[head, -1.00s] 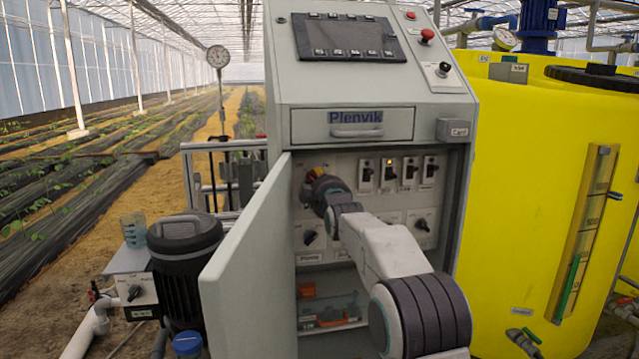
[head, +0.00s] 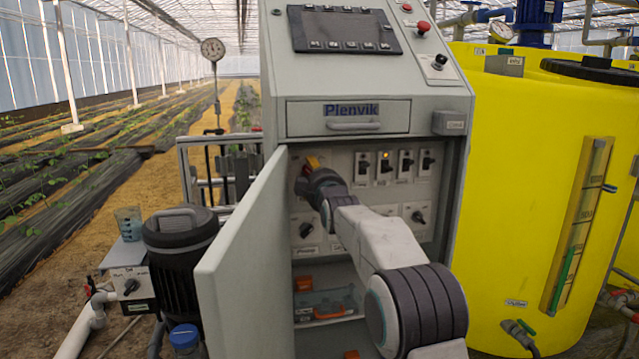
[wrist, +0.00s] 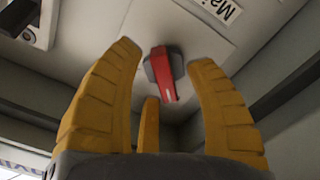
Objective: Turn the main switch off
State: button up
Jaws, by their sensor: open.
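The main switch (wrist: 168,75) shows in the wrist view as a red handle on a dark base, on a light panel. A partly cut-off label starting "Mai" is beside it. My gripper (wrist: 164,58) is open, with yellow fingers on both sides of the red handle in the picture and a third finger below. I see no clear contact; the gap in depth is hard to tell. In the head view my gripper (head: 313,162) is at the upper left of the cabinet's inner panel and largely hides the switch.
The open cabinet door (head: 240,260) stands close left of my arm. Small black switches (head: 385,163) line the panel to the right, with rotary knobs (head: 418,217) below. A drawer (head: 348,117) is above the opening. A yellow tank (head: 530,200) stands to the right.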

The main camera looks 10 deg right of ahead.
jog(key=s, duration=1.1)
jog(key=shift+s, duration=0.4)
jog(key=s+r+m+g+p, duration=0.3)
jog(key=s+g+p, duration=0.2)
jog(key=s+p, duration=0.5)
jog(key=s+r+m+g+p, duration=0.2)
jog(key=s+p, duration=0.9)
jog(key=s, duration=0.7)
jog(key=s+r+m+g+p, duration=0.3)
jog(key=s+g+p, duration=0.4)
jog(key=s+p, duration=0.4)
jog(key=s+m, duration=0.1)
jog(key=s, duration=0.1)
jog(key=shift+s+a+r+g, duration=0.15)
jog(key=shift+s+r+g, duration=0.15)
jog(key=shift+s, duration=0.1)
jog(key=shift+w, duration=0.1)
jog(key=shift+c, duration=0.4)
